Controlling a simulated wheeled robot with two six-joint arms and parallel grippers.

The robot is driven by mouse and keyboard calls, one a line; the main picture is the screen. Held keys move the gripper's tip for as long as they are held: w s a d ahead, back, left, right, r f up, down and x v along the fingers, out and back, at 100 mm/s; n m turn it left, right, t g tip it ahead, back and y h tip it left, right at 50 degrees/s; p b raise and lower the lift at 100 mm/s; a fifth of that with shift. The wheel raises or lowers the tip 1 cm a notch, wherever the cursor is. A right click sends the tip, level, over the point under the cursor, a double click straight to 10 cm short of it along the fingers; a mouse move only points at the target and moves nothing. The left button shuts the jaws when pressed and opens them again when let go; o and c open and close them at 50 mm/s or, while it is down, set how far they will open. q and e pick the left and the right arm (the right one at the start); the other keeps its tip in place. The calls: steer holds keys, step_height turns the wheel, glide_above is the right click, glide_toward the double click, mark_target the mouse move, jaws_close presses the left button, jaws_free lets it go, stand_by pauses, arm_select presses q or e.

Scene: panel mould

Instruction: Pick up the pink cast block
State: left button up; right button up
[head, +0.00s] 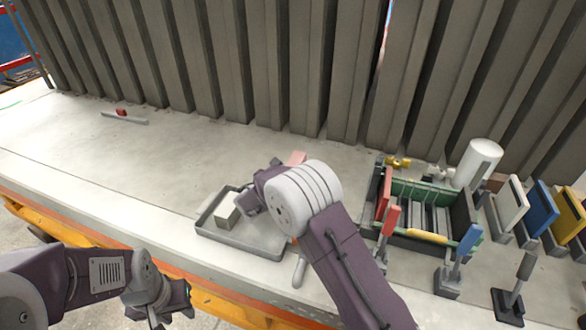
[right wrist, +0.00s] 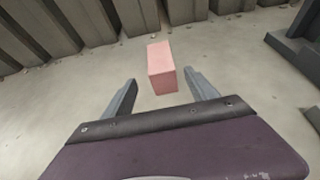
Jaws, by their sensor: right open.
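The pink cast block (right wrist: 161,68) stands on the grey concrete surface in the right wrist view. It lies just beyond and between the two fingers of my right gripper (right wrist: 160,92), which is open and empty. In the head view only a small part of the pink block (head: 296,158) shows behind my right arm's wrist. The right gripper's fingers are mostly hidden there. My left gripper (head: 172,308) is at the bottom left, in front of the table's edge and away from the block. Its fingers are too unclear to tell whether they are open.
A dark crate (head: 465,215) with dividers, upright coloured panels and a white cylinder (head: 479,163) stand at the right. A ribbed wall runs behind. The left table area is clear except a small bar (head: 125,117).

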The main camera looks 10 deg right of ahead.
mark_target(294, 166)
steer(key=shift+w+d+f, duration=0.3)
steer(key=shift+w, duration=0.15)
steer(key=shift+w+d+f, duration=0.1)
steer(key=shift+w+d, duration=0.15)
steer(key=shift+d, duration=0.1)
steer(key=x, duration=0.4)
steer(key=shift+w+d+f, duration=0.15)
steer(key=shift+w+d, duration=0.05)
steer(key=shift+w, duration=0.1)
steer(key=shift+s, duration=0.1)
steer(key=c, duration=0.4)
jaws_close()
step_height(294, 166, up, 10)
steer(key=shift+f+p, duration=0.1)
steer(key=shift+p, duration=0.85)
steer(key=shift+r, duration=0.2)
